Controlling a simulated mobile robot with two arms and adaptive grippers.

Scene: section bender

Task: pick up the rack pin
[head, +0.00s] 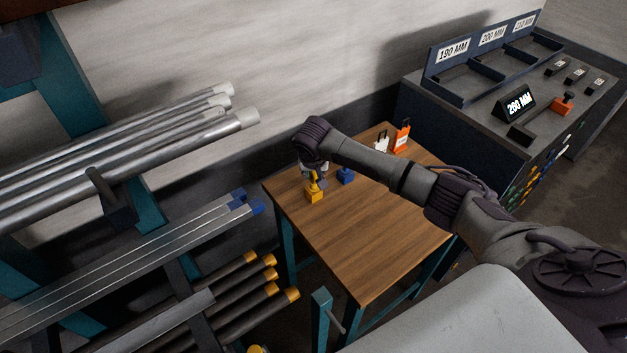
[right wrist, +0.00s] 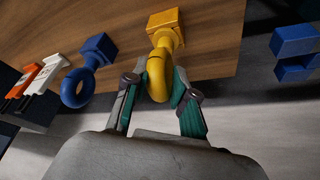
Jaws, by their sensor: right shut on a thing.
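A yellow ringed pin (head: 314,196) with a square block at one end is near the left edge of the wooden table. In the right wrist view its ring (right wrist: 157,78) lies between my right fingertips and its block (right wrist: 165,20) points away. My right gripper (head: 314,172) is shut on this ring; in the right wrist view the gripper (right wrist: 162,88) has a finger on each side. I cannot tell whether the block still touches the table. A similar blue ringed pin (head: 346,176) stands beside it, apart from the gripper. My left gripper is not in view.
White and orange tags (head: 402,138) stand at the back of the table (head: 370,235), whose front is clear. A rack with metal tubes (head: 120,140) is at left, its ends close to the table. A grey cabinet (head: 470,125) with labelled bins and a 260 MM display stands at right.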

